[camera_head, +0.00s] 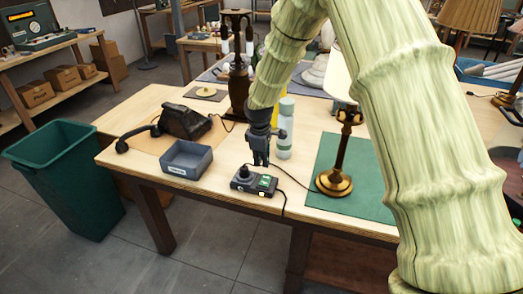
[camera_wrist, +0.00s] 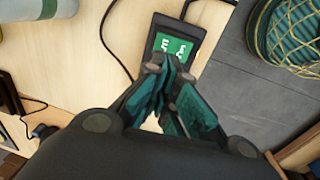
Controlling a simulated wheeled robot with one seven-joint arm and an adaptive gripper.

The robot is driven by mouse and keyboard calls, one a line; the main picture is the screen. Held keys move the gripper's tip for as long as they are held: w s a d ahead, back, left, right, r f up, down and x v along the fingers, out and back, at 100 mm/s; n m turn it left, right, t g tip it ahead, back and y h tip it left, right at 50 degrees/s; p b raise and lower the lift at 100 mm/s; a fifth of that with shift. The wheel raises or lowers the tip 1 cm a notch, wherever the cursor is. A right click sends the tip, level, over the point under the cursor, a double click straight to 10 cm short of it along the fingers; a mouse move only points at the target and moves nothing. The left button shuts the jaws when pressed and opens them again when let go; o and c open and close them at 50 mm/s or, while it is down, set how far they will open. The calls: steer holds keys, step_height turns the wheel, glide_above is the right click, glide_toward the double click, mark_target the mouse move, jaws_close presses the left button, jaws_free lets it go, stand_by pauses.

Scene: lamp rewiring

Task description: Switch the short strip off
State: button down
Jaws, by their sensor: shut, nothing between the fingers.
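The short strip (camera_head: 252,187) is a small dark box near the front edge of the workbench. In the head view it has a round dark knob or plug on its left part, a green label and a small pale lit spot at its front. In the wrist view the strip (camera_wrist: 160,22) shows its green label with white marks; my fingers hide the rest. My gripper (camera_head: 261,163) points down just above and behind the strip, its fingers shut and empty. In the wrist view my gripper (camera_wrist: 172,72) overlaps the strip; I cannot tell whether it touches.
A grey-blue tray (camera_head: 187,161) and a dark telephone-like device (camera_head: 184,122) stand left of the strip. A pale bottle (camera_head: 285,130) stands close behind my gripper. A brass lamp (camera_head: 335,180) on a green mat (camera_head: 322,200) stands right. Dark cables run from the strip.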

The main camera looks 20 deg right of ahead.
mark_target(262, 178)
steer(key=shift+w+d+f+p, duration=0.15)
steer(key=shift+f+p, duration=0.35)
steer(key=shift+f, duration=0.85)
steer(key=shift+w+d+f+p, duration=0.15)
steer(key=shift+f+p, duration=0.35)
steer(key=shift+f, duration=0.85)
steer(key=shift+a+f, duration=0.1)
steer(key=shift+f, duration=0.1)
steer(key=shift+f, duration=0.1)
steer(key=shift+f, duration=0.25)
steer(key=shift+w, duration=0.1)
steer(key=shift+s+a+r, duration=0.1)
steer(key=shift+s+r, duration=0.05)
steer(key=shift+s, duration=0.05)
steer(key=shift+s+a+r, duration=0.15)
steer(key=shift+s+a, duration=0.15)
steer(key=shift+s, duration=0.15)
